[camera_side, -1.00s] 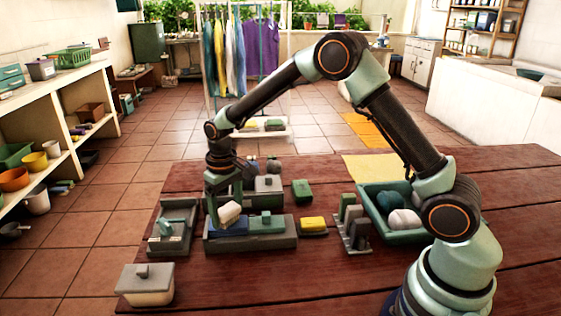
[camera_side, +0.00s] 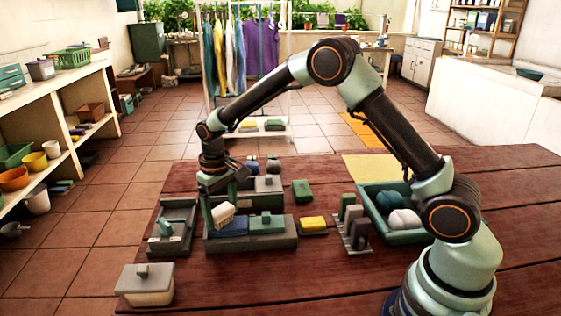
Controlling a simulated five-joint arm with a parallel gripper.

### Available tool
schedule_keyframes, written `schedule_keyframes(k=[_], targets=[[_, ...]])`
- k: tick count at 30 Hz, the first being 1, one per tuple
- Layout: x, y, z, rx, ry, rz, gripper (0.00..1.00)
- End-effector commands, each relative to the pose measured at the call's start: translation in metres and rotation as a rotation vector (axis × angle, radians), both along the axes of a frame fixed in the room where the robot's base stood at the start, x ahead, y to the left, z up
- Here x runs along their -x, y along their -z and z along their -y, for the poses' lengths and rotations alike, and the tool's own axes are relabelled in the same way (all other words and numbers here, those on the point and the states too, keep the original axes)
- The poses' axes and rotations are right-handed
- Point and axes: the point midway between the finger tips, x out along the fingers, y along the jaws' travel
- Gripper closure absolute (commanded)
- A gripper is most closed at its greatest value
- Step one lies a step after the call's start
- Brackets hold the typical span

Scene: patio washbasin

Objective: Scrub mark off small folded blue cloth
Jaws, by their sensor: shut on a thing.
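The small folded blue cloth (camera_side: 236,228) lies in the left part of a grey tray (camera_side: 262,244) on the wooden table. My gripper (camera_side: 218,207) points down over the cloth's left end. It is shut on a cream scrubbing block (camera_side: 224,217), held tilted. The block is at or just above the cloth; I cannot tell whether they touch. Any mark on the cloth is too small to see or is hidden by the block.
A teal piece (camera_side: 267,225) lies in the tray's right part. A yellow sponge (camera_side: 312,223) is to the right, and a grey holder (camera_side: 174,246) to the left. A lidded box (camera_side: 146,285) stands front left. A teal bin (camera_side: 389,188) stands at right. The front middle is clear.

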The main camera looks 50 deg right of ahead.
Motion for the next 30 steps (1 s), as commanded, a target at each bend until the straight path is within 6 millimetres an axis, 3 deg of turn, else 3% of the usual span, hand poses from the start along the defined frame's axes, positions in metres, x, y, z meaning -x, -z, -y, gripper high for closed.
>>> schedule_keyframes(k=[8, 24, 30], targets=[[0.0, -0.001, 0.0, 0.0, 0.0, 0.001, 0.7], [-0.001, -0.046, 0.0, 0.0, 0.0, 0.003, 0.7], [-0.001, -0.052, 0.0, 0.0, 0.0, 0.003, 0.7]])
